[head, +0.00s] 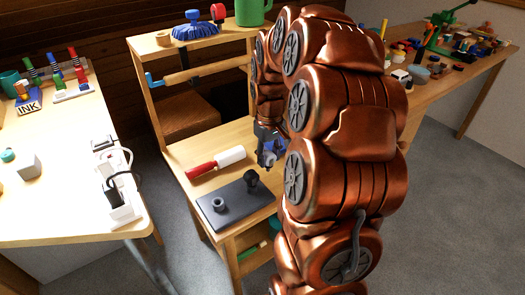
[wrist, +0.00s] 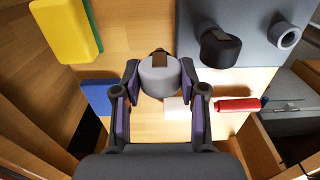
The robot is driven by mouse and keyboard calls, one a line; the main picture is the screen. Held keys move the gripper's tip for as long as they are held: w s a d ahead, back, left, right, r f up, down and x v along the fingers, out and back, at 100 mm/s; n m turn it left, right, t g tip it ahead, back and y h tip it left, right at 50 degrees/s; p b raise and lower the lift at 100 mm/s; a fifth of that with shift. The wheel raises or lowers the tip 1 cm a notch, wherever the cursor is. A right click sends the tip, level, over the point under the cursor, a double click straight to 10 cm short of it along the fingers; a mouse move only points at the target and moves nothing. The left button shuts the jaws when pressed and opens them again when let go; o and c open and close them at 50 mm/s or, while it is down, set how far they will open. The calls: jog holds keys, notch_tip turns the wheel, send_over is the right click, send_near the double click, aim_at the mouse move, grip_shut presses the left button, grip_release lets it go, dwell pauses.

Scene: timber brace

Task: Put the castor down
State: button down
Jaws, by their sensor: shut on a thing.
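The castor (wrist: 159,80) shows in the wrist view as a grey rounded body with a dark, brownish part at its far side. My gripper (wrist: 160,92) is shut on it, with one purple-padded finger on each side. In the head view my gripper (head: 267,158) is over the right part of the wooden bench top (head: 190,150), beside my large copper-coloured arm. The castor is small and hard to make out there. Whether it touches the bench top I cannot tell.
A dark grey plate (head: 237,208) carries a black knob-like piece (head: 251,179) and a grey ring (head: 218,205). A red-handled white tool (head: 216,162) lies behind it. A blue block (wrist: 97,96) and a yellow block (wrist: 66,30) are at left in the wrist view.

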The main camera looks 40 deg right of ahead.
jog(key=shift+w+d+f+b, duration=0.25)
jog(key=shift+w+d+f, duration=0.4)
jog(key=shift+w, duration=0.45)
jog(key=shift+w+d+f+b, duration=0.2)
jog(key=shift+w+d+f, duration=0.35)
jog(key=shift+w+f, duration=0.45)
jog(key=shift+w+d+f+b, duration=0.25)
jog(key=shift+w+d+f, duration=0.3)
jog(key=shift+w, duration=0.7)
jog(key=shift+f, duration=0.3)
jog(key=c, duration=0.7)
grip_release()
jog(key=shift+o, duration=0.2)
